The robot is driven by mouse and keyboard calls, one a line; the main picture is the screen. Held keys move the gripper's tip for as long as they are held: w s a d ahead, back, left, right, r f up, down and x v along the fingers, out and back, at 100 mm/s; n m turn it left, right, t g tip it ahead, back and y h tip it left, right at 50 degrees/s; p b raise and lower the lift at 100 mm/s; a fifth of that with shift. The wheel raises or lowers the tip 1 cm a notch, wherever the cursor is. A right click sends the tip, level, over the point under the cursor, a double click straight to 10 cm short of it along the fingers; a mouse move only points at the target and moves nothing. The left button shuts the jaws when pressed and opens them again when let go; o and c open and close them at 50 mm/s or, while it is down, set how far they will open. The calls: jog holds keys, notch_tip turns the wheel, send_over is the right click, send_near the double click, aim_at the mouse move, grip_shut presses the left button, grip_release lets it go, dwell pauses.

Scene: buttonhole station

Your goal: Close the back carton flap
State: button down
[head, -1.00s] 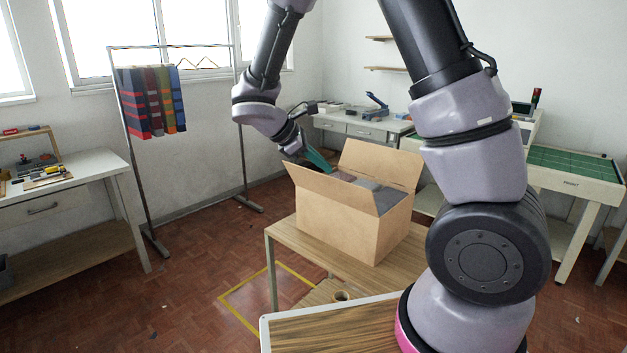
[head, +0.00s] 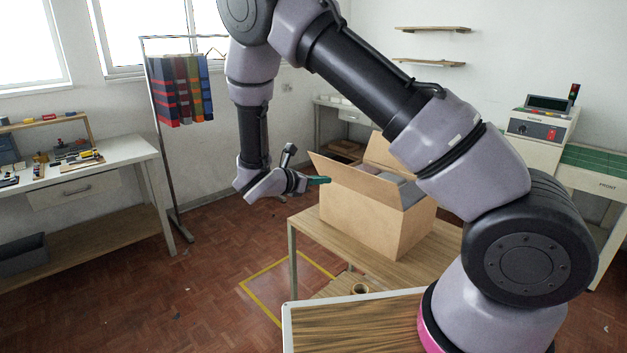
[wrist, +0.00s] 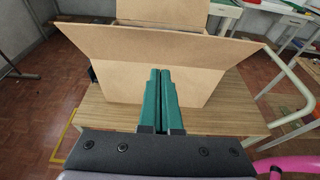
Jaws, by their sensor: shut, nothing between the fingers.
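The open brown carton (head: 365,217) stands on a small wooden table and also shows in the wrist view (wrist: 120,83). Its left flap (head: 350,178) slopes outward; in the wrist view this wide near flap (wrist: 110,47) leans toward me. A far flap (head: 379,148) stands up at the opposite side, also in the wrist view (wrist: 165,12). Grey folded contents show inside. My gripper (head: 325,180), with green fingers, is shut and empty outside the carton's left side, beside the sloping flap. In the wrist view its fingertips (wrist: 159,71) overlap the carton wall below that flap; contact cannot be told.
The wooden table (head: 330,240) has bare top around the carton. A tape roll (head: 360,288) lies below its edge. A garment rack (head: 165,150) and a workbench (head: 85,180) stand left. My upper arm hides part of the carton's right side.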

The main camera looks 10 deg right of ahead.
aim_at(347, 170)
jog(key=shift+w+d+r, duration=0.15)
jog(key=shift+w+d, duration=0.55)
jog(key=shift+d, duration=0.25)
jog(key=shift+w+d+r, duration=0.15)
jog(key=shift+w+d, duration=0.5)
jog(key=shift+d, duration=0.3)
jog(key=shift+w+d+r, duration=0.15)
jog(key=shift+w+d, duration=0.55)
jog(key=shift+d, duration=0.25)
